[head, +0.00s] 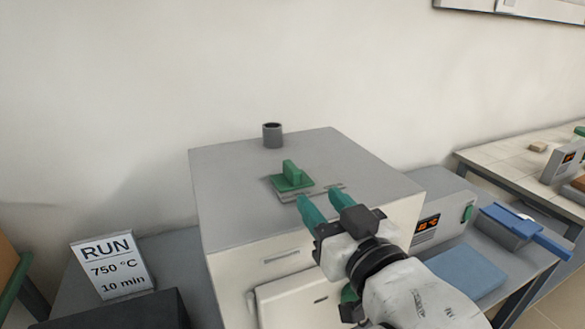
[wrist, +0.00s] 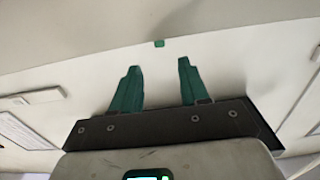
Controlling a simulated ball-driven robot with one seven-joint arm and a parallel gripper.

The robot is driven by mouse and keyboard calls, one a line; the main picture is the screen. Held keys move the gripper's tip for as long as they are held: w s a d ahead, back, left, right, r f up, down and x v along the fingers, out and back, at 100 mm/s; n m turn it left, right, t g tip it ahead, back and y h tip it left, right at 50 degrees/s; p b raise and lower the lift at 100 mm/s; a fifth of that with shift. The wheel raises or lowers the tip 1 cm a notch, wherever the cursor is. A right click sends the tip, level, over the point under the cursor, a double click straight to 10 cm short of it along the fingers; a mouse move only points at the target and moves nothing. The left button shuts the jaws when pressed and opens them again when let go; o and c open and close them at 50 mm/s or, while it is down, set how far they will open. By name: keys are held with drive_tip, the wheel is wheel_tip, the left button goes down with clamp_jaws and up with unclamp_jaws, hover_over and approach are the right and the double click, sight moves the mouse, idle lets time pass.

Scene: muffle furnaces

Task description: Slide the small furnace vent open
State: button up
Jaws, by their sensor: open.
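The small furnace (head: 230,170) is a box with a grey top and a cream front. Its vent is a green slider with an upright tab (head: 292,174), lying on a pale plate on the furnace top. My gripper (head: 317,199) is open and empty, just in front of the vent on the near side, apart from the tab. In the wrist view both teal fingers (wrist: 158,64) are spread before a pale surface. A small green patch (wrist: 159,43) shows beyond them; I cannot tell if it is the slider. The opening under the slider is hidden.
A grey pipe stub (head: 272,136) stands at the back of the furnace top. A control box with an orange display (head: 428,224) and a blue-handled item (head: 505,226) are at right. A RUN sign (head: 112,265) stands at left.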

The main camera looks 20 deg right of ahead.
sight(298, 175)
drive_tip(key=w+p, duration=0.1)
drive_tip(key=w, duration=0.9)
clamp_jaws()
idle(0.4)
